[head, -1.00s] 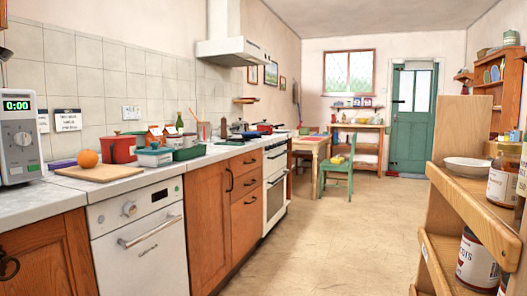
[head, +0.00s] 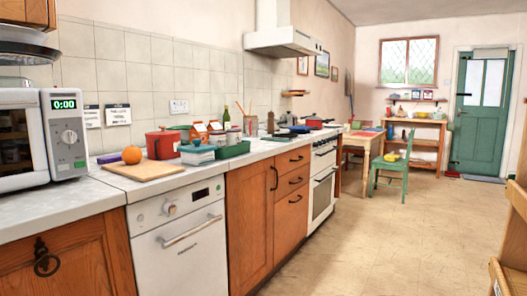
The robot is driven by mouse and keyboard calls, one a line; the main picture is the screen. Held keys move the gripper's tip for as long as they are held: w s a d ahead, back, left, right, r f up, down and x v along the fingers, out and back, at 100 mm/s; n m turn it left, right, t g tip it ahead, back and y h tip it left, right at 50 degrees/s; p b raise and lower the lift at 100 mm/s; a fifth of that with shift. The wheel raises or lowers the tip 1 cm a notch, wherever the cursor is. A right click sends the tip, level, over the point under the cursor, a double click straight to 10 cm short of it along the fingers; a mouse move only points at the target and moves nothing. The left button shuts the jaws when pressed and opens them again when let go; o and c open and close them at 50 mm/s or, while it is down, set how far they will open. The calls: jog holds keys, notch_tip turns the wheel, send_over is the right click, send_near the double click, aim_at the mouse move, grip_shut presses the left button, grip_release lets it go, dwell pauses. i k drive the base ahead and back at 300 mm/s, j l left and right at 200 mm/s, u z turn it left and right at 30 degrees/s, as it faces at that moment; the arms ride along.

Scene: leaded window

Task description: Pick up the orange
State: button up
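The orange (head: 132,155) is a round, bright orange fruit. It sits at the back left part of a wooden cutting board (head: 150,171) on the worktop, above the white dishwasher. The microwave stands to its left and a red pot to its right. Nothing covers the orange from this side. My gripper does not show in the head view.
A white microwave (head: 62,142) and a red pot (head: 163,143) flank the board. A green tray (head: 233,150), cartons and jars stand farther right. The floor (head: 345,240) before the cupboards is clear. A wooden shelf unit (head: 513,235) edges the right.

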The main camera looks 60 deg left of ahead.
aim_at(132, 155)
jog(key=k+u, duration=0.15)
jog(key=u, duration=2.15)
jog(key=i+l+u, duration=0.1)
jog(key=u, duration=0.45)
jog(key=i+j+u, duration=0.3)
jog(key=i, duration=0.2)
jog(key=l, duration=0.1)
